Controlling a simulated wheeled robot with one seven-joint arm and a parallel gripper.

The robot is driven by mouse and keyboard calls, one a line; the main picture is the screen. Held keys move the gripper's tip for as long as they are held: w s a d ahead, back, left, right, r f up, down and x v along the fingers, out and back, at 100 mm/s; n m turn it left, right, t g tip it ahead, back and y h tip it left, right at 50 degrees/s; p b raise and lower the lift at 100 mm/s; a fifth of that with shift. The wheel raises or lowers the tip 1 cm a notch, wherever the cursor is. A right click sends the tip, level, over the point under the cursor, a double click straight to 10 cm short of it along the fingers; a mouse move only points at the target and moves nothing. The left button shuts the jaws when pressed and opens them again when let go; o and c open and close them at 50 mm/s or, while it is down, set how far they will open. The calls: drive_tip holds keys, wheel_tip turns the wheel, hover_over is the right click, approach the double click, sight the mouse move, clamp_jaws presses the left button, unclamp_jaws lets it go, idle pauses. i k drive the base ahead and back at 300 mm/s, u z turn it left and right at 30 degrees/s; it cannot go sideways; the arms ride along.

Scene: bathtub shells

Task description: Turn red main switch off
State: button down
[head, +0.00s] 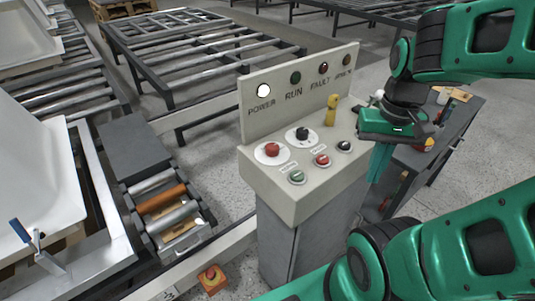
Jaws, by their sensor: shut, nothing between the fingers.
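The control console (260,190) stands in the middle of the head view, with a sloped top and an upright lamp panel. A red rotary knob (272,149) on a round white plate sits at the top's left and looks like the red main switch; its exact turn position is too small to read. A black knob (302,133) on a similar plate is to its right. The POWER lamp (264,90) glows white. My green gripper (379,163) hangs just right of the console, pointing down, shut and empty, apart from the red knob.
Green (297,177), red (321,160) and black (344,146) push buttons line the console's front. A yellow upright piece (331,110) stands near the lamp panel. A grey cart (410,160) is behind my gripper. Roller conveyors (170,205) lie left.

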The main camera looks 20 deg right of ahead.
sight(272, 149)
drive_tip(key=u, duration=0.9)
drive_tip(key=k, duration=1.15)
drive_tip(key=z, duration=1)
drive_tip(key=i, duration=1)
drive_tip(key=u, duration=0.05)
